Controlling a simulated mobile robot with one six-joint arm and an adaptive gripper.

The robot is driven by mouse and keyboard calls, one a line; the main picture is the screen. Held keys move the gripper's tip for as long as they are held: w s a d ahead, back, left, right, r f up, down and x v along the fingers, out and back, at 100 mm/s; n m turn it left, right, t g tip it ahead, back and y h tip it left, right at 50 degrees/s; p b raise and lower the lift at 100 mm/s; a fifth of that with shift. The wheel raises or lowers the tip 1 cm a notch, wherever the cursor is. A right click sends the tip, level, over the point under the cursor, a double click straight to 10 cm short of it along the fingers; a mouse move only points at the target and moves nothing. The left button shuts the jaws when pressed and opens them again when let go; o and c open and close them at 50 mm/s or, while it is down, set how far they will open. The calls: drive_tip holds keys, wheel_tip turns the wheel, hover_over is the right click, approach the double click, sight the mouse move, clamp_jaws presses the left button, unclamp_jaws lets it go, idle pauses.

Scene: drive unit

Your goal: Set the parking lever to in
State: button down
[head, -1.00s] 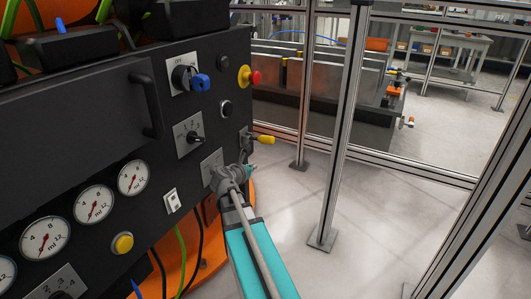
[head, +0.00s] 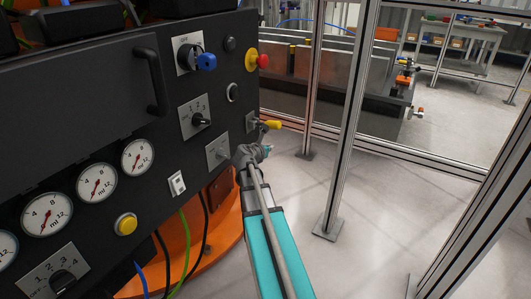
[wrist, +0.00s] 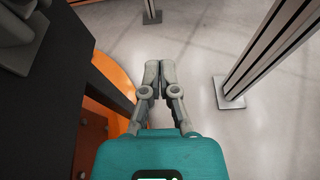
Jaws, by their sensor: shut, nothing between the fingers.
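A lever with a yellow handle (head: 270,125) sticks out to the right from a small plate near the right edge of the black panel; it appears to be the parking lever. Its label is too small to read. My gripper (head: 266,149) is just below the yellow handle in the head view, with a visible gap between them. In the wrist view my gripper (wrist: 153,66) is shut and empty, its fingers side by side over the pale floor. The yellow handle does not show in the wrist view.
The black panel (head: 95,95) carries knobs, gauges and a red-and-yellow button (head: 257,61) above the lever. The orange base (head: 222,212) stands below. A metal fence post (head: 350,120) rises to the right, with open floor between.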

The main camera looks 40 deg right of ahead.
drive_tip(key=shift+w+d+r+p, duration=0.1)
drive_tip(key=shift+d+r+p, duration=0.25)
drive_tip(key=shift+r+p, duration=0.6)
drive_tip(key=shift+d+r+p, duration=0.35)
drive_tip(key=shift+r+p, duration=0.45)
drive_tip(key=shift+p, duration=0.2)
